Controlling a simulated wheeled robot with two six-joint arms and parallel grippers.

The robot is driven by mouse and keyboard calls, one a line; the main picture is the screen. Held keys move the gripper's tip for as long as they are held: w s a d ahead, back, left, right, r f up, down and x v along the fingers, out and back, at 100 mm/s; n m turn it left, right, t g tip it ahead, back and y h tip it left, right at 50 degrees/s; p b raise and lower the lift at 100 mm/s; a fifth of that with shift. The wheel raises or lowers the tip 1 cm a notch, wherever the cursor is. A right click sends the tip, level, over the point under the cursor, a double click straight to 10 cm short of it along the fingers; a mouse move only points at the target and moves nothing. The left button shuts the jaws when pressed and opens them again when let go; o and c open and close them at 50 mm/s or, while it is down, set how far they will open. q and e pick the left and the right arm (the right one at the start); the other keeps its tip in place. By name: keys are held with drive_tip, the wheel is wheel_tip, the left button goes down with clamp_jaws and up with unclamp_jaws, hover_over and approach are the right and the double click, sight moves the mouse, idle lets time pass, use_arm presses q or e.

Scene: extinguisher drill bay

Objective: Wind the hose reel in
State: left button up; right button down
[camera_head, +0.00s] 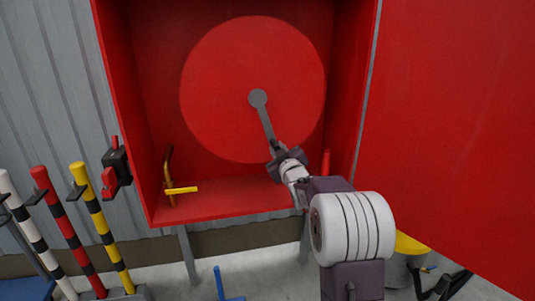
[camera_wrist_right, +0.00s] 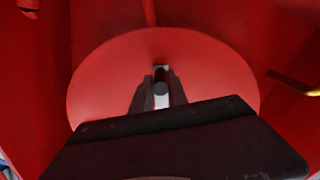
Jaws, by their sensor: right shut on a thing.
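The hose reel (camera_head: 225,85) is a large red disc inside an open red cabinet (camera_head: 240,205). A grey crank arm (camera_head: 265,122) runs from its round hub (camera_head: 257,98) down and slightly right. My right gripper (camera_head: 277,150) is at the lower end of this crank, shut on the crank handle, and largely hides it. In the right wrist view, the red reel face (camera_wrist_right: 105,85) lies behind the fingers (camera_wrist_right: 160,92), with a grey handle part (camera_wrist_right: 161,88) between them. No hose is clearly visible. My left gripper is not in view.
A yellow-handled valve (camera_head: 182,190) is at the cabinet's lower left. The red door (camera_head: 460,110) stands open at right. Striped posts (camera_head: 100,225) and a black-and-red wall box (camera_head: 117,168) are at left. A yellow-topped bucket (camera_head: 408,245) stands at lower right.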

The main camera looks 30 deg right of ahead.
sight(301, 130)
drive_tip(key=shift+s+d+r+n+p, duration=0.3)
drive_tip(key=shift+d+r+n+p, duration=0.3)
drive_tip(key=shift+d+r+n, duration=0.5)
drive_tip(key=shift+s+d+r+n+p, duration=0.35)
drive_tip(key=shift+d+r+n+p, duration=0.4)
drive_tip(key=shift+d+n, duration=0.6)
drive_tip(key=shift+s+d+r+n+p, duration=0.3)
drive_tip(key=shift+d+r+n+p, duration=0.15)
drive_tip(key=shift+d+r+n, duration=0.75)
drive_tip(key=shift+d, duration=0.1)
drive_tip(key=shift+f, duration=0.1)
drive_tip(key=c, duration=1.3)
unclamp_jaws()
drive_tip(key=p+v, duration=0.1)
drive_tip(key=v, duration=0.8)
drive_tip(key=shift+s, duration=0.25)
